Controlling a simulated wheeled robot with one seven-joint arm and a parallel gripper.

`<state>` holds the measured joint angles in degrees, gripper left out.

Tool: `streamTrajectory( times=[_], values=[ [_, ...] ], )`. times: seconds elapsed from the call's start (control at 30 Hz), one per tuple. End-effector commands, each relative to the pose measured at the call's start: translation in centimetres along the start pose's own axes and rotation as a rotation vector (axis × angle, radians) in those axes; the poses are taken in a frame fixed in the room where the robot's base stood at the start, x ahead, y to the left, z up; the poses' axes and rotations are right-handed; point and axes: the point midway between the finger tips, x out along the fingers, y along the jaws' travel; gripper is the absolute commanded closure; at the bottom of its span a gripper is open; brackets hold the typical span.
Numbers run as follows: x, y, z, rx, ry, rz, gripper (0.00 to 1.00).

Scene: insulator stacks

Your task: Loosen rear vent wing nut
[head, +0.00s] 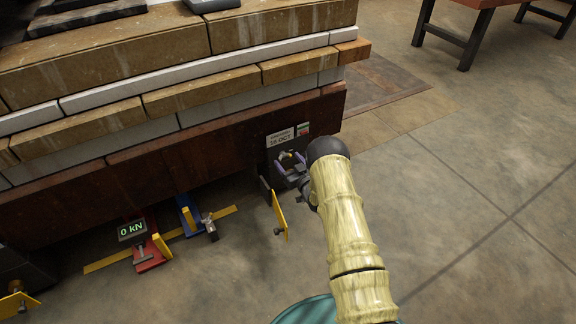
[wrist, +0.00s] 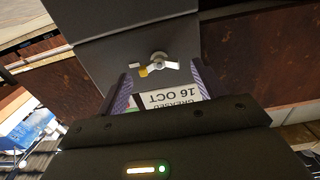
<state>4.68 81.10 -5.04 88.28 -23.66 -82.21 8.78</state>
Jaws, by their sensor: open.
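The wing nut (wrist: 158,62) shows in the wrist view as a small silver piece on a round boss, on a dark grey metal face (wrist: 120,50). A small yellow patch sits at its lower left. My gripper (head: 291,161) is in front of the dark red beam's right end in the head view. Its two purple fingers are open and apart in the wrist view (wrist: 162,75), with the wing nut between and slightly beyond their tips. Nothing is gripped. I cannot make out the nut in the head view, where my gripper and arm crowd that spot.
A white date label (head: 282,139) is on the beam (head: 130,180) just above my gripper. A yellow plate (head: 279,216) stands below left of it. A red jack with a "0 kN" display (head: 132,230) and a blue one (head: 188,214) stand left.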

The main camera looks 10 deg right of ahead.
Motion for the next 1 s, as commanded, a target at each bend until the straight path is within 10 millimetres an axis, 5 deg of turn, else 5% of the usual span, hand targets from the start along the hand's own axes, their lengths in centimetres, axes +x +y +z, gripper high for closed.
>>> streamTrajectory(
  times=[0.4,0.63,1.0],
  values=[
    [1.04,0.02,-0.09,0.001,0.0,0.001,0.33],
    [1.01,0.02,-0.07,0.001,0.0,0.001,0.76],
    [0.98,0.0,-0.09,-0.036,0.0,0.001,0.76]
  ],
)
